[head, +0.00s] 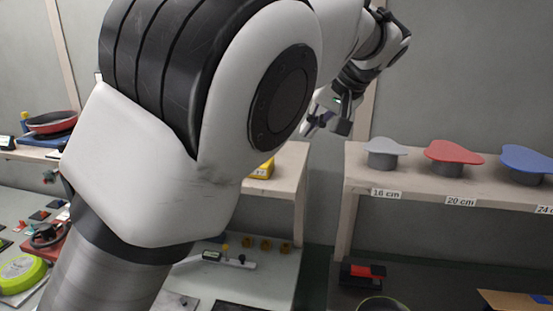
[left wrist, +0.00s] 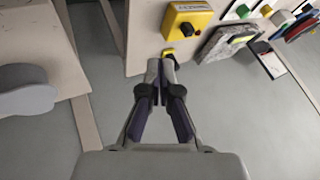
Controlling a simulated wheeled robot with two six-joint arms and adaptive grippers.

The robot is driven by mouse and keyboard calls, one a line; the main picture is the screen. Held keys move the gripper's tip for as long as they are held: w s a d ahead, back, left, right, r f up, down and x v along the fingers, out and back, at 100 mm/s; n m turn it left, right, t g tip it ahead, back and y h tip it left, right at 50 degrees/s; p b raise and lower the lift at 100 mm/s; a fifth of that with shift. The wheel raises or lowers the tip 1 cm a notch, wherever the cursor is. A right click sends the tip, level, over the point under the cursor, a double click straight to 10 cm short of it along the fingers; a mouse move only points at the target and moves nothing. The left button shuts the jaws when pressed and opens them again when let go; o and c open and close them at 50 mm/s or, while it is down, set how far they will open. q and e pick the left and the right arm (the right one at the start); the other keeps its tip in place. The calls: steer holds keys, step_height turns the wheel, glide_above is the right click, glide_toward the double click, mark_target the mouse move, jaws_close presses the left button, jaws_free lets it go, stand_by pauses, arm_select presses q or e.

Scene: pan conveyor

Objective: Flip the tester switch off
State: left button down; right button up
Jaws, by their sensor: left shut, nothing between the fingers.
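My left gripper (head: 312,126) is in the air above the gap between two shelves, and its arm covers much of the head view. In the left wrist view its fingers (left wrist: 163,62) are together with nothing between them. A yellow box (left wrist: 187,20) with a dark round knob and a label stands beyond the fingertips, apart from them. In the head view a yellow box (head: 262,169) shows partly behind my arm, on the left shelf. I cannot tell for sure which device is the tester, and no switch position is readable. My right gripper is not in view.
The right shelf (head: 362,204) carries grey (head: 384,152), red (head: 452,157) and blue (head: 528,162) pan-shaped pieces on stands. A red pan (head: 52,122) sits at the far left. The gap below my gripper is clear.

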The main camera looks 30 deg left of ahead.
arm_select(q)
steer(key=x, duration=0.3)
steer(key=p+x, duration=0.1)
steer(key=x, duration=0.3)
steer(key=p+x, duration=0.1)
steer(key=x, duration=0.2)
steer(key=shift+w+a+f, duration=0.1)
steer(key=shift+w+f, duration=0.1)
steer(key=shift+w, duration=0.15)
steer(key=a, duration=0.2)
steer(key=s+a+p, duration=0.1)
steer(key=shift+s+a+r+p, duration=0.15)
steer(key=shift+a+p, duration=0.15)
steer(key=shift+a, duration=0.1)
steer(key=shift+d, duration=0.1)
